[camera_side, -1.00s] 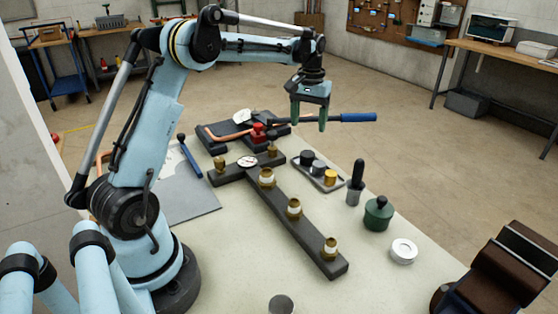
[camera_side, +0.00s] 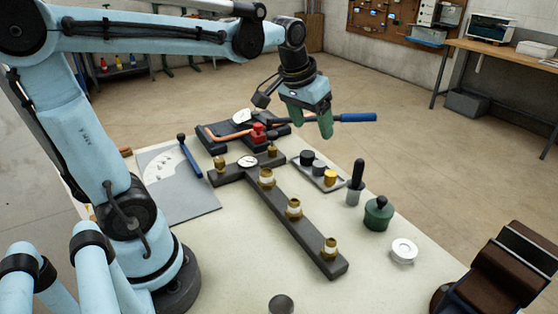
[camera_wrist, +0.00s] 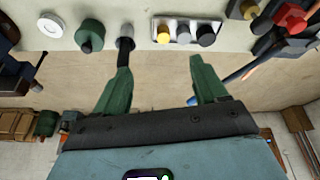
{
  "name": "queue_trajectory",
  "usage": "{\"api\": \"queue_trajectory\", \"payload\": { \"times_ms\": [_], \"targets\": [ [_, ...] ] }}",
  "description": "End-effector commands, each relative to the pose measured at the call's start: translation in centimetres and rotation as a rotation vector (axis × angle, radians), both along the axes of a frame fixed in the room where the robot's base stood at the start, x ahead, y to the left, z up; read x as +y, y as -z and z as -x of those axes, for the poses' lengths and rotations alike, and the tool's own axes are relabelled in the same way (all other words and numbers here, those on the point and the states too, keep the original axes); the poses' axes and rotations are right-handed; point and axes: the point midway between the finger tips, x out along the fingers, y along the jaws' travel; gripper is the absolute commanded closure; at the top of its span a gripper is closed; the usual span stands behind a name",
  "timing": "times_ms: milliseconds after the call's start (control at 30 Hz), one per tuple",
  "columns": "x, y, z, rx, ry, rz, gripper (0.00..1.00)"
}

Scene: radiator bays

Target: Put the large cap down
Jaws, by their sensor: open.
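My gripper (camera_side: 318,128) hangs in the air above the far part of the bench, its green fingers apart. The wrist view also shows my gripper (camera_wrist: 160,68) open with nothing between the fingers. Three caps stand in a small grey tray (camera_side: 340,184): a dark cap (camera_side: 307,157), a grey cap (camera_side: 319,167) and a yellow cap (camera_side: 330,177). The same dark cap (camera_wrist: 206,36), grey cap (camera_wrist: 184,31) and yellow cap (camera_wrist: 163,35) show in the wrist view. The dark one looks widest; I cannot tell for certain which is the large cap.
A dark T-shaped manifold (camera_side: 275,210) carries brass fittings and a gauge. A black-handled tool (camera_side: 357,175), a green knobbed pot (camera_side: 378,215) and a white ring (camera_side: 403,250) stand to the right. A blue-handled bar (camera_side: 355,117) lies behind. The front bench is mostly clear.

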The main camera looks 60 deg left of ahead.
Motion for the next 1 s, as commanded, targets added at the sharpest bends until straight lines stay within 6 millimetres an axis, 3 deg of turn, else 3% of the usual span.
{"api": "queue_trajectory", "payload": {
  "times_ms": [200, 400, 600, 1000],
  "targets": [
    [-3.7, 2.0, 4.9, -0.131, 0.123, -0.032, 0.28],
    [-5.5, 4.2, 7.7, -0.219, 0.2, -0.05, 0.28],
    [-6.1, 5.1, 8.5, -0.253, 0.227, -0.057, 0.28],
    [-6.1, 5.1, 8.5, -0.253, 0.227, -0.057, 0.28]
  ]
}}
